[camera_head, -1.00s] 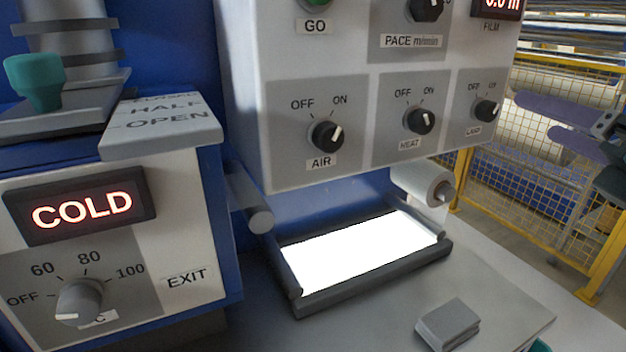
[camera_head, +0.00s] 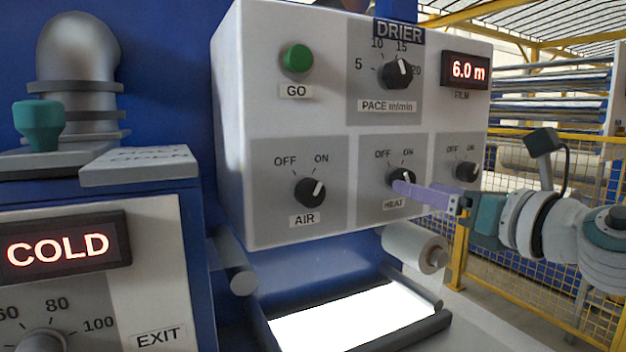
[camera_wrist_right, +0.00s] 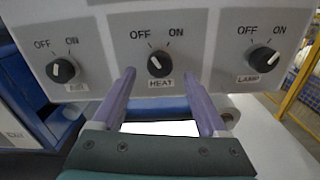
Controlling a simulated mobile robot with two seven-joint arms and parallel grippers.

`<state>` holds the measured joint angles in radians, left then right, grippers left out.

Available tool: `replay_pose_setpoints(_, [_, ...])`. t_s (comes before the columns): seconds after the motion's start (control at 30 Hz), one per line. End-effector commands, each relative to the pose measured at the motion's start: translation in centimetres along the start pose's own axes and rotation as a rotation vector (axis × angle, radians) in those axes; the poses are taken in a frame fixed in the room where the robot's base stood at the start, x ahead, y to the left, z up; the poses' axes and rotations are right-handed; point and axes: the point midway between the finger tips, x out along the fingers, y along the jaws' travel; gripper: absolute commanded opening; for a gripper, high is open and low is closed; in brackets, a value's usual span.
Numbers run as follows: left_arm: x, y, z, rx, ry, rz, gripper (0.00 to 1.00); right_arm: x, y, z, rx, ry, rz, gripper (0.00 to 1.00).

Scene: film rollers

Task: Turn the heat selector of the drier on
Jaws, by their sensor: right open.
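The drier's heat selector (camera_head: 403,174) is a black round knob with a white mark, on a grey panel between the air and lamp knobs. It also shows in the right wrist view (camera_wrist_right: 160,64), where its mark leans up and left, toward OFF. My right gripper (camera_head: 403,187) reaches in from the right, and its purple finger covers the knob's lower part in the head view. In the right wrist view its two fingers (camera_wrist_right: 160,80) are open, one to each side of the knob, with nothing held. Whether a finger touches the knob, I cannot tell. My left gripper is out of view.
The air knob (camera_head: 309,191) is left of the heat selector and the lamp knob (camera_head: 467,171) is close on its right. A white roll (camera_head: 414,249) and a bright lit plate (camera_head: 352,317) lie below. A yellow mesh fence (camera_head: 590,170) stands behind on the right.

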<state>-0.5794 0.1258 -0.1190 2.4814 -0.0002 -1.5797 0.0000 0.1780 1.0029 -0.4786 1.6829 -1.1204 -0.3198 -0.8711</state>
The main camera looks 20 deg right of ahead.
Motion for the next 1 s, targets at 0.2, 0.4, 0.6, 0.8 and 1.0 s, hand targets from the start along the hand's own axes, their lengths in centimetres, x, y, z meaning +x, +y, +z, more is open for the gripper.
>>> replay_pose_setpoints(0.2, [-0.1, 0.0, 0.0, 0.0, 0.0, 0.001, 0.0, 2.4, 0.0, 0.0, 0.0, -0.002, 0.0, 0.76])
replay_pose_setpoints(0.4, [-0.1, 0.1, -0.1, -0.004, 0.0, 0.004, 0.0, 3.1, 0.1, 0.0, 0.0, 0.001, 0.002, 0.76])
replay_pose_setpoints(0.6, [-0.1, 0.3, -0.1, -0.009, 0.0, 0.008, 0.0, 3.1, 0.1, 0.0, 0.0, 0.001, 0.002, 0.76])
replay_pose_setpoints(0.8, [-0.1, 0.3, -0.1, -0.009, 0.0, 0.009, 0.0, 3.1, 0.1, 0.0, 0.0, 0.001, 0.001, 0.56])
replay_pose_setpoints(1.0, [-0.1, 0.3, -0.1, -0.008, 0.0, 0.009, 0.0, 3.0, 0.1, 0.0, 0.0, 0.001, 0.001, 0.34])
